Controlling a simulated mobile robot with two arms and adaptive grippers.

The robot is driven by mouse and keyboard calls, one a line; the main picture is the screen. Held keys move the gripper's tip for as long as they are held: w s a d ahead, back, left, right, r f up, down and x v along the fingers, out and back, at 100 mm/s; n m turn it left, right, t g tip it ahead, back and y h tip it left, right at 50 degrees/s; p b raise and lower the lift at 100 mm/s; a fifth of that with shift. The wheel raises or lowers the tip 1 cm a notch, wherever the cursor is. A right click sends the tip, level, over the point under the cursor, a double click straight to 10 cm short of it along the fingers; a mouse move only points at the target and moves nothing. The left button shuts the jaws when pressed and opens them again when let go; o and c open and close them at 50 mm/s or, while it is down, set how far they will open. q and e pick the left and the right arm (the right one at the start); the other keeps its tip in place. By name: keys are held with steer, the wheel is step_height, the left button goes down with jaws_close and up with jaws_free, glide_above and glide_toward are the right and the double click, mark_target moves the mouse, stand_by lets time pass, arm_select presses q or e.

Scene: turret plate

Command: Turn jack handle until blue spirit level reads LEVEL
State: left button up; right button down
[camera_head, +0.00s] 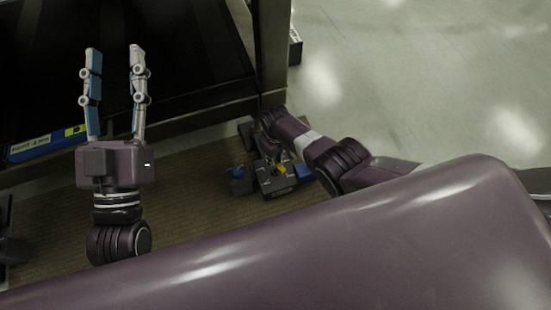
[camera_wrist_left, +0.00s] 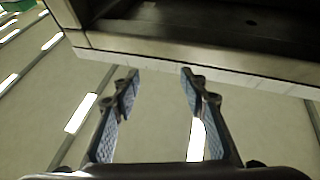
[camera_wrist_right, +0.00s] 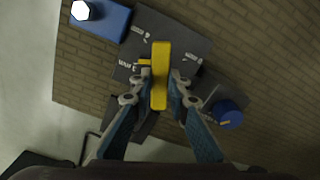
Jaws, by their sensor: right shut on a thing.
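The blue spirit level (camera_head: 45,143) lies along the near edge of the dark turret plate (camera_head: 175,60) at left in the head view. Its yellow-green vial (camera_head: 75,131) is too small to read. The yellow jack handle (camera_wrist_right: 160,60) sits over a dark jack body (camera_wrist_right: 190,48) in the right wrist view. My right gripper (camera_wrist_right: 160,80) is shut on the handle, one finger on each side.
A blue block with a white hexagonal top (camera_wrist_right: 81,10) and a round blue knob (camera_wrist_right: 228,114) flank the jack. Brown brick-patterned flooring (camera_head: 195,215) lies underneath. A dark post (camera_head: 272,50) rises at the plate's corner. Open pale floor (camera_head: 420,70) lies right.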

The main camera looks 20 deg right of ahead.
steer(key=m, duration=0.4)
steer(key=shift+s+m, duration=0.15)
steer(key=shift+m, duration=0.15)
arm_select(q)
steer(key=f+g, duration=0.1)
steer(key=w+f, duration=0.1)
steer(key=f, duration=0.1)
steer(key=shift+w+f+g+y+p, duration=0.2)
steer(key=shift+g+y+p, duration=0.1)
steer(key=shift+g+y, duration=0.1)
arm_select(e)
steer(key=m, duration=0.5)
steer(key=shift+m, duration=0.3)
steer(key=shift+f, duration=0.1)
steer(key=c, duration=1.8)
jaws_free()
steer(key=shift+c, duration=0.2)
steer(key=shift+r, duration=0.25)
